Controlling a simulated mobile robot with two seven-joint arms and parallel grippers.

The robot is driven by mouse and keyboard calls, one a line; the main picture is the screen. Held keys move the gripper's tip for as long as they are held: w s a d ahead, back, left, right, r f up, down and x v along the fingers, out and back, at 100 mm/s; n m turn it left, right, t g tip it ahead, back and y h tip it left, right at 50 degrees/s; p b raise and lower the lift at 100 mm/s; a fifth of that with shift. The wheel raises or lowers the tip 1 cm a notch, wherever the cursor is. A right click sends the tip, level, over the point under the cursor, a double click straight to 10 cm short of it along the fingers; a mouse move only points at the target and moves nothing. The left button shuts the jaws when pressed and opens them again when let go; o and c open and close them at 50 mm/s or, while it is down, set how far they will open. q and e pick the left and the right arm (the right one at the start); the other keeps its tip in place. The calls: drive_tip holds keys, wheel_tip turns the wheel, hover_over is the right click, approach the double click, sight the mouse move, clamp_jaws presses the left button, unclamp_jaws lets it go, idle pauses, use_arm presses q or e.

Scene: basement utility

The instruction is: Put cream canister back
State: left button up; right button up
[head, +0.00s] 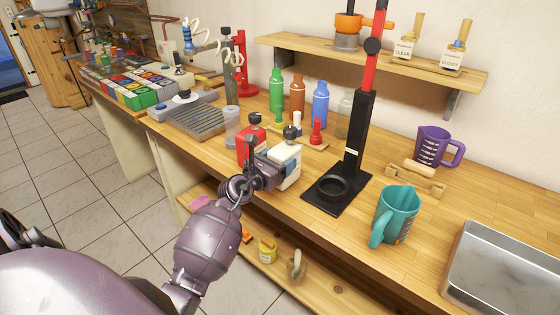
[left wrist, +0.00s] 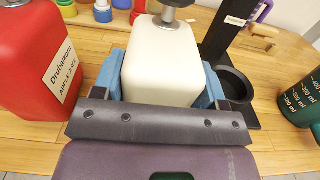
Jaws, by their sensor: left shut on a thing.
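The cream canister (head: 288,158) is a cream-white block-shaped container with a dark cap, near the front edge of the wooden bench. In the left wrist view the cream canister (left wrist: 162,62) stands between the blue finger pads. My left gripper (head: 274,170) is shut on it; the left wrist view shows the same gripper (left wrist: 164,88) with a pad on each side. A red canister (head: 250,143) stands just left of it, labelled in the left wrist view (left wrist: 42,60). I cannot tell whether the cream canister touches the bench. My right gripper is not in view.
A black stand (head: 355,150) with a ring base is right of the canister. A teal jug (head: 398,213), purple jug (head: 434,146) and metal tray (head: 505,270) are further right. Green, orange and blue bottles (head: 320,104) stand behind. A lower shelf (head: 325,293) holds small items.

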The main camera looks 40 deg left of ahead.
use_arm(q)
drive_tip(key=shift+f, duration=0.1)
drive_tip(key=o, duration=1.2)
drive_tip(key=shift+o, duration=0.2)
